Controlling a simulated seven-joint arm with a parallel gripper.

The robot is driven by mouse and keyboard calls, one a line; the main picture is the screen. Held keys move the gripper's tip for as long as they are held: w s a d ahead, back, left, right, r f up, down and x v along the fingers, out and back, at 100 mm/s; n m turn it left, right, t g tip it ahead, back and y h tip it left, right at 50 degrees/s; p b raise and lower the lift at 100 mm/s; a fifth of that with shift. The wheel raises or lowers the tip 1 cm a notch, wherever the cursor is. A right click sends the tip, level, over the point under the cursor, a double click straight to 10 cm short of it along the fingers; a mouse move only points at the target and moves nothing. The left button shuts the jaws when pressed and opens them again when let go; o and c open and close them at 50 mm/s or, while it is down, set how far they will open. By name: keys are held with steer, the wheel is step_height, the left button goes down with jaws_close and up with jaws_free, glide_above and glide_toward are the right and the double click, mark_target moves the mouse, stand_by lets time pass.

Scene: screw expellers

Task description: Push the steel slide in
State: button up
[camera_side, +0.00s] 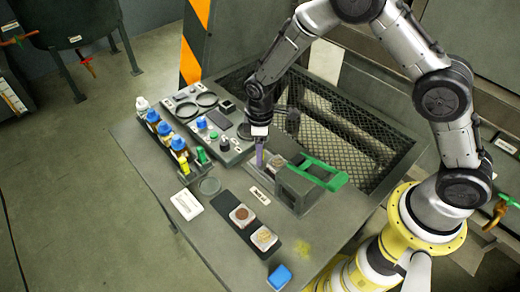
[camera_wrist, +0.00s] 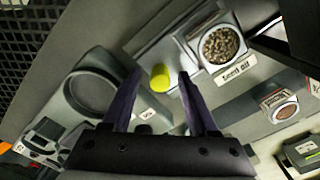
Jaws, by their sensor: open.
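In the wrist view a pale steel plate (camera_wrist: 151,52), which looks like the slide, runs diagonally beyond my fingers. A round yellow knob (camera_wrist: 160,78) shows on or beside it. My gripper (camera_wrist: 160,88) is open, and the knob appears between its two fingers; I cannot tell whether either finger touches it. In the side view my gripper (camera_side: 259,158) points down at the table, just left of the grey box (camera_side: 296,188) with a green handle (camera_side: 325,174). The slide is not clear in that view.
A black tray (camera_side: 250,228) with samples, a blue block (camera_side: 280,276) and a control panel (camera_side: 222,121) lie on the table. Mesh (camera_side: 345,135) is behind.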

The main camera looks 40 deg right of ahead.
steer(key=shift+f, duration=0.1)
jaws_close()
stand_by(0.3)
stand_by(1.1)
